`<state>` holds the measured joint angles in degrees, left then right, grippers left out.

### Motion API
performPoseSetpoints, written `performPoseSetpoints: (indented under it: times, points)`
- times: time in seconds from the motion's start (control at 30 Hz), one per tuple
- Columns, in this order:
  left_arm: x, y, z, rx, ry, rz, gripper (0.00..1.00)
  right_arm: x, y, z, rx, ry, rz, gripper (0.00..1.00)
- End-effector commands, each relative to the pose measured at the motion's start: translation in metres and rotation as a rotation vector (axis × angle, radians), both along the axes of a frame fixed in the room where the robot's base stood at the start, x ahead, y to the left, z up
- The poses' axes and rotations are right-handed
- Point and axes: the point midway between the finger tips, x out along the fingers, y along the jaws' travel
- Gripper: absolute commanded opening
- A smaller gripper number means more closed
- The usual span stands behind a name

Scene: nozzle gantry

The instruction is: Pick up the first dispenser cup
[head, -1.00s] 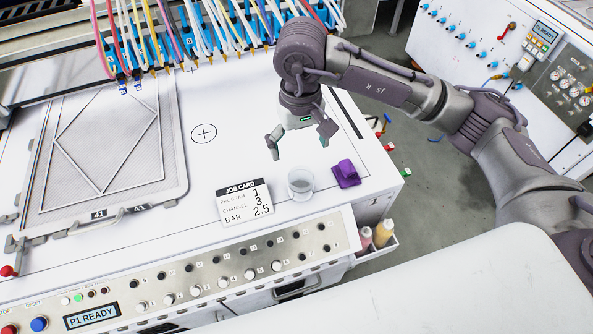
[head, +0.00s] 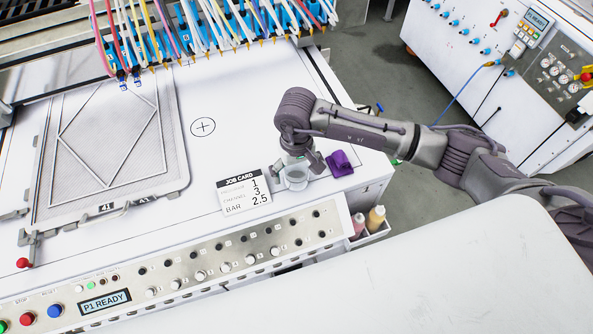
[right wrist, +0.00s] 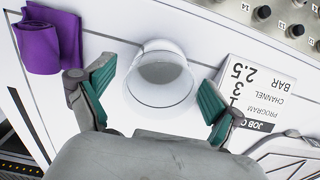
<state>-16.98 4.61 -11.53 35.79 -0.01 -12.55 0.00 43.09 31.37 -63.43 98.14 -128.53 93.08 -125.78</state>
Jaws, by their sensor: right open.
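The dispenser cup (head: 296,177) is a small clear cup standing upright on the white table, right of the job card (head: 243,193). My right gripper (head: 297,170) is down at the cup, open. In the right wrist view the cup (right wrist: 160,77) stands between and just beyond the two green-padded fingers of the gripper (right wrist: 158,100), with a gap on each side. The cup looks empty except for a greyish bottom. My left gripper is not in view.
A folded purple cloth (head: 340,163) lies close to the right of the gripper. The control panel (head: 200,262) runs along the table's front. Bottles (head: 376,218) stand in a side holder. Coloured hoses and nozzles (head: 215,30) hang at the back. The table around the cross mark (head: 203,127) is clear.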

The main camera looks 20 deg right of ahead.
Motion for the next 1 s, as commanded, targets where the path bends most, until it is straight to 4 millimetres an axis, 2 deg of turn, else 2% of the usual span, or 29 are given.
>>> performPoseSetpoints:
  times: [0.17, 0.4, 0.5, 0.83, 1.0]
  points:
    - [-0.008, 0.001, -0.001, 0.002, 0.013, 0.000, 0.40, 0.000, 0.000, 0.000, 0.000, 0.000, 0.000, 0.92]
    - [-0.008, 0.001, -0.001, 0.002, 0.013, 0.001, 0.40, 0.000, 0.000, 0.000, 0.000, 0.000, 0.000, 0.52]
    - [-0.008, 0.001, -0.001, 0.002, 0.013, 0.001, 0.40, 0.000, 0.000, 0.000, 0.000, 0.000, 0.000, 0.39]
    - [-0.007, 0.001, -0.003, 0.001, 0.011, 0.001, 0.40, 0.001, 0.000, 0.003, 0.000, -0.002, 0.000, 0.39]
    - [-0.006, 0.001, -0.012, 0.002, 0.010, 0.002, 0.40, 0.002, -0.001, 0.017, -0.001, -0.006, 0.001, 0.39]
